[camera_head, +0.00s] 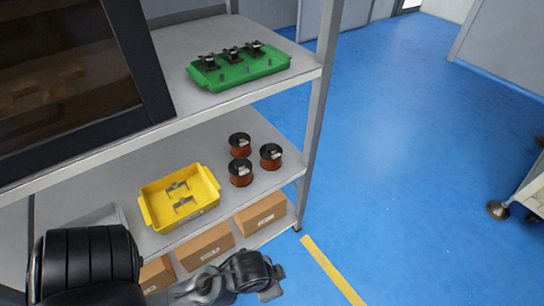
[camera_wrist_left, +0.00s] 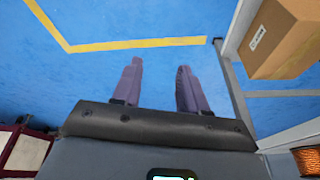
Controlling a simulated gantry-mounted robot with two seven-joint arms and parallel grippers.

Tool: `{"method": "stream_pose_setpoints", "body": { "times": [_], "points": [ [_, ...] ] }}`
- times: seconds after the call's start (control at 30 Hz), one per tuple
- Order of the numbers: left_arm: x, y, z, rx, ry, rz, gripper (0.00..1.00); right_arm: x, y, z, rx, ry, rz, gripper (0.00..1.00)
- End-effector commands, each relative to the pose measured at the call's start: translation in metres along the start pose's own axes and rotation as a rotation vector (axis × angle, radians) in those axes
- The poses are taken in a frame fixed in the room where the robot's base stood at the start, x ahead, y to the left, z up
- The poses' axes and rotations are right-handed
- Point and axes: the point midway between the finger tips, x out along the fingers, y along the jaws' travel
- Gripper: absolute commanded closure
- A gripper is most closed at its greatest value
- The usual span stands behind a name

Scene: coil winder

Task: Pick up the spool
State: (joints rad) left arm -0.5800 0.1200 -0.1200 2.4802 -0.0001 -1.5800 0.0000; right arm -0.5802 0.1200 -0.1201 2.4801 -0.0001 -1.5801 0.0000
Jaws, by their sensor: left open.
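Three spools with black rims and copper-brown windings stand on the middle shelf in the head view: a back spool (camera_head: 240,146), a front spool (camera_head: 241,174) and a right spool (camera_head: 271,157). Part of one spool (camera_wrist_left: 308,163) shows at the lower right edge of the left wrist view; I cannot tell which one. My left gripper (camera_wrist_left: 160,75) is open and empty, with the blue floor beyond its fingers. In the head view my left arm reaches in at the bottom, in front of the shelf and apart from the spools. My right gripper is not in view.
A yellow bin (camera_head: 158,222) with metal parts stands left of the spools. A green tray (camera_head: 215,82) with black parts sits on the upper shelf. Cardboard boxes (camera_head: 261,217) fill the bottom shelf; one box (camera_wrist_left: 285,40) is close in the wrist view. A shelf post (camera_head: 318,110) stands right of the spools.

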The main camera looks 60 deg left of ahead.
Motion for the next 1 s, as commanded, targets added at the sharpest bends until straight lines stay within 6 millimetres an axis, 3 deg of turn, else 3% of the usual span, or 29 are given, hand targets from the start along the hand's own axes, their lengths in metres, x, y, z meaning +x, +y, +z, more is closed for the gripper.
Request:
{"method": "stream_pose_setpoints", "body": {
  "times": [0.43,0.8,1.0],
  "points": [
    [0.0,0.0,0.0,0.0,0.0,0.0,0.57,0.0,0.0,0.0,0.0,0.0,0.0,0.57],
    [0.0,0.0,0.0001,0.0,0.0,0.0,0.01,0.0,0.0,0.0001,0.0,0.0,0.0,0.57],
    [0.0002,0.0,0.0001,0.0,0.0,0.0,0.0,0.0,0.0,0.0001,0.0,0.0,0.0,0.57]
  ]
}}
